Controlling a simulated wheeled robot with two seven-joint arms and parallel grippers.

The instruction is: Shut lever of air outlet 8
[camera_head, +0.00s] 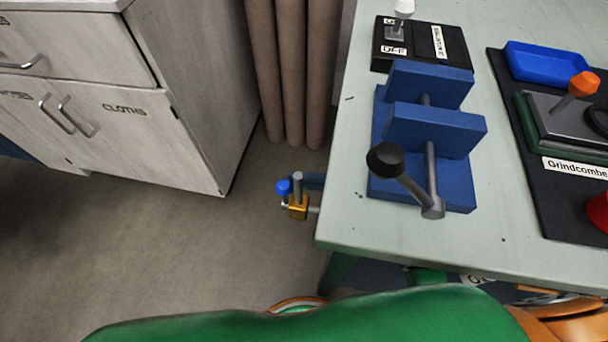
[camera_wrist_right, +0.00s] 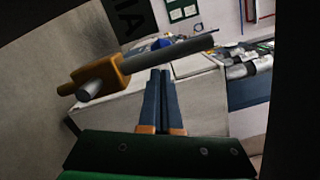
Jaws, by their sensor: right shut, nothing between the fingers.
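The air outlet (camera_head: 298,208) is a small brass block with grey pipe stubs, beside the table's left edge in the head view. Its lever has a blue knob (camera_head: 283,187) on the outlet's left side. No number can be read on it. In the right wrist view, the brass block (camera_wrist_right: 100,74) and its grey pipes are at the upper left. My right gripper (camera_wrist_right: 163,75) has its blue fingers together and empty, pointing toward the pipe. In the head view, a bit of the right gripper (camera_head: 312,181) shows just behind the outlet, partly hidden by the table. Contact cannot be told.
The green table (camera_head: 343,225) carries a blue vise (camera_head: 437,130), a black switch box (camera_head: 420,50) and a dark mat with a blue tray (camera_head: 545,62). A grey cabinet (camera_head: 110,110) stands at the left. Open floor lies between cabinet and table.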

